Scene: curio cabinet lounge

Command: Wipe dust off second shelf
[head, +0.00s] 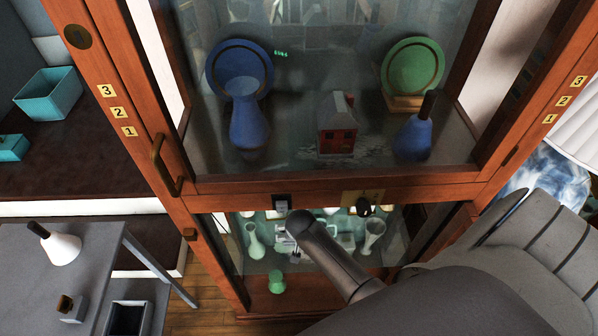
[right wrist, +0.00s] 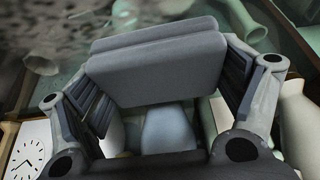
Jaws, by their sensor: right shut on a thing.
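The wooden curio cabinet (head: 330,190) stands in front of me in the head view. Its frame carries number plates 3, 2 and 1. Grey speckled dust (head: 345,153) lies around a small red house (head: 337,133) behind the upper glass; a similar mottled patch (right wrist: 95,45) shows in the right wrist view. My right gripper (head: 288,238) is at the lower opening, largely hidden behind its own wrist and arm. In the right wrist view it is shut on a grey block-shaped wiping pad (right wrist: 155,65). I cannot tell whether the pad touches a shelf. My left gripper is out of view.
Behind the upper glass stand a blue vase (head: 248,122), blue plate (head: 212,72), green plate (head: 414,50) and blue bell (head: 414,140). Pale green vases (head: 374,238) and a green piece (head: 276,281) stand low. A clock (right wrist: 30,150) is near the gripper. A side table (head: 95,250) stands left.

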